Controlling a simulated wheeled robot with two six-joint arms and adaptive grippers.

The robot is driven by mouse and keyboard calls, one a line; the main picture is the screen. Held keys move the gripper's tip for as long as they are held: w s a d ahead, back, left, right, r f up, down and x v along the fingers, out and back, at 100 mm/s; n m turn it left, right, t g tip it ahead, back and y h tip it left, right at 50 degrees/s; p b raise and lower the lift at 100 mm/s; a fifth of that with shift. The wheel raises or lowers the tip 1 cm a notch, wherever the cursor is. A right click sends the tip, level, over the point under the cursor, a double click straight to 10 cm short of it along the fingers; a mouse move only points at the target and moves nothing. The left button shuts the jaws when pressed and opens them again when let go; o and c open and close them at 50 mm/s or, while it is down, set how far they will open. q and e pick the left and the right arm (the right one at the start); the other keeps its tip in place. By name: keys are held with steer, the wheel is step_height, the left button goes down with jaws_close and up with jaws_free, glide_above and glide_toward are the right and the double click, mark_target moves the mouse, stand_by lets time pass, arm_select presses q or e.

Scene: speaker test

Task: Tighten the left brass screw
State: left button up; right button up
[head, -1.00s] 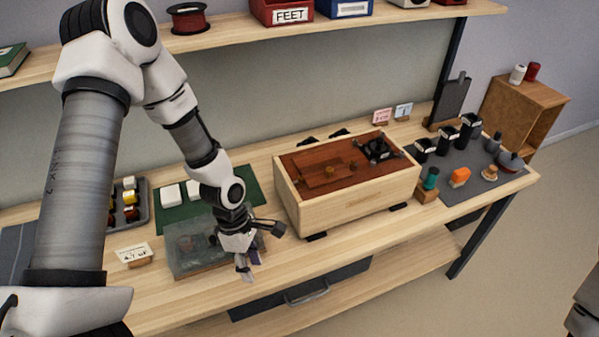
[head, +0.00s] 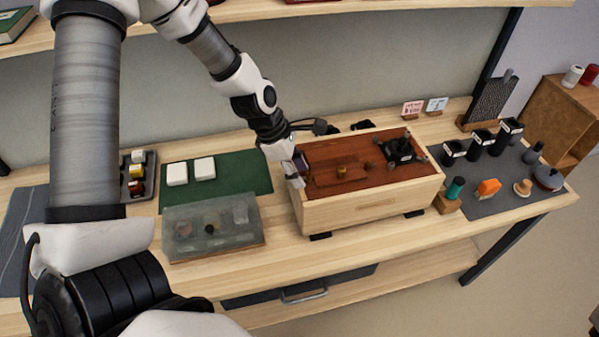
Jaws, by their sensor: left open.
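A pale wooden box (head: 372,214) with a reddish-brown top panel stands on the bench. A small brass piece (head: 341,170) stands up from the panel, left of its middle; I cannot make out a screw head. My left gripper (head: 305,158) is open at the box's left end, with its fingers spread and the lower one over the rim. The brass piece is apart from it, to the right. A small purplish patch shows by the fingers, and I cannot tell what it is. The arm and gripper hide the box's left back corner. My right gripper is not in view.
A black fitting (head: 399,149) sits at the panel's right. Left of the box lie a translucent grey tray (head: 253,238) and a green mat (head: 234,172) with white blocks. A grey mat (head: 480,207) with several cups and knobs is at right. The front bench strip is clear.

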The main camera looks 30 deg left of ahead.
mark_target(308, 174)
arm_select(q)
steer(key=shift+g, duration=0.3)
steer(key=w, duration=0.1)
steer(key=w+f, duration=0.2)
steer(key=w, duration=0.1)
steer(key=shift+w+d+f, duration=0.1)
steer(key=shift+d+f, duration=0.05)
steer(key=shift+s, duration=0.25)
steer(key=c, duration=0.4)
steer(key=shift+s+r, duration=0.45)
steer(key=shift+s, duration=0.15)
jaws_close()
steer(key=shift+w+f, duration=0.1)
steer(key=shift+w, duration=0.05)
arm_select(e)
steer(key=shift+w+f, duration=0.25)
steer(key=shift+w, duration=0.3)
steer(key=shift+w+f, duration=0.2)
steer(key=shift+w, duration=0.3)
